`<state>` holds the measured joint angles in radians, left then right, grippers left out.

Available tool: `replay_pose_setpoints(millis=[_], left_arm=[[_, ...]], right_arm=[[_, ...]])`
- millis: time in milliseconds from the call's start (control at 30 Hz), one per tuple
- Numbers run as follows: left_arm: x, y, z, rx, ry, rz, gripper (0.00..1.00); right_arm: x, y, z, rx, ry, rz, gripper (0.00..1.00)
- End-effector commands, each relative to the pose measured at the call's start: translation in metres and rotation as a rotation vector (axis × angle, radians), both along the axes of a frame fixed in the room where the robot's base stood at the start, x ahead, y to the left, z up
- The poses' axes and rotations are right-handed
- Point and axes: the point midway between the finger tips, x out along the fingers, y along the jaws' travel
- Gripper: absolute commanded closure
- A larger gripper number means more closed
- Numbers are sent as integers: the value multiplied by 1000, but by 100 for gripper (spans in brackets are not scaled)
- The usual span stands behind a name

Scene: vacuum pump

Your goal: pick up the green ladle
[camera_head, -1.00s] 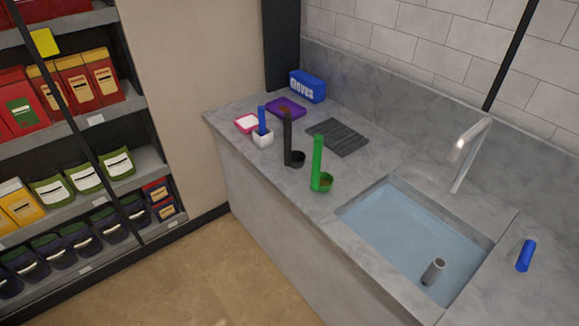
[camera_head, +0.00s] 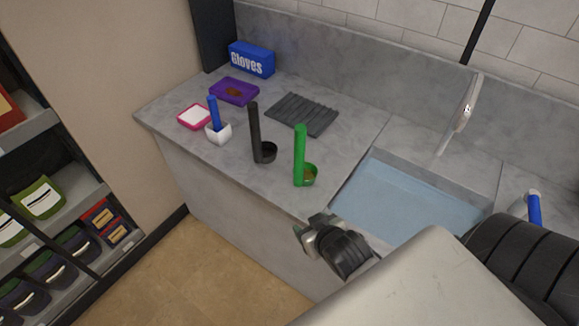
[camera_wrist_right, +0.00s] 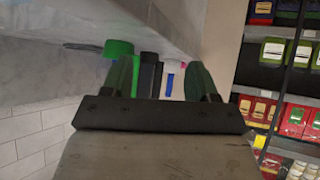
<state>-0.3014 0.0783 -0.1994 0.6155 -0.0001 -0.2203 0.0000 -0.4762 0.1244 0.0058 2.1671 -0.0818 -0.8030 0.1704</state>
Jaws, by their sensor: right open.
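The green ladle (camera_head: 300,152) stands on the grey counter near its front edge, just left of the sink, with its handle upright and a brownish content in its cup. My right gripper (camera_head: 312,230) is at the counter's front edge, below the ladle in the head view and apart from it. It is open and empty. In the right wrist view the picture is upside down; the two fingers of my right gripper (camera_wrist_right: 163,76) are spread, and the ladle's green cup (camera_wrist_right: 118,48) shows by the left finger, partly hidden. My left gripper is not in view.
A black ladle (camera_head: 256,140) stands left of the green one. A white holder (camera_head: 218,134) with a blue handle, a pink-rimmed tray (camera_head: 194,117), a purple tray (camera_head: 234,91), a dark ribbed mat (camera_head: 303,114) and a blue glove box (camera_head: 251,60) are further back. The sink (camera_head: 410,195) lies right.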

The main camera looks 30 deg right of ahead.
Motion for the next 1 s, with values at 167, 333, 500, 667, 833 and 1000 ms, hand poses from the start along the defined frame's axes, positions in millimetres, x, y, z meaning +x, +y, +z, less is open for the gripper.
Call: replay_pose_setpoints(millis=[167, 333, 500, 667, 833, 1000], left_arm=[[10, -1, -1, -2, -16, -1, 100], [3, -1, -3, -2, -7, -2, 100], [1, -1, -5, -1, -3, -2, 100], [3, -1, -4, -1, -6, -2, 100], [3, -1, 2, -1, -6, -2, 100], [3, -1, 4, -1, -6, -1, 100]], right_arm=[[20, -16, 25, -3, -172, -28, 41], [38, -32, 58, -4, -371, -45, 41], [49, -45, 93, -5, -572, -45, 41], [56, -51, 111, -4, -671, -36, 41], [82, -54, 114, -6, -679, -34, 41], [104, -57, 112, -6, -675, -35, 41]])
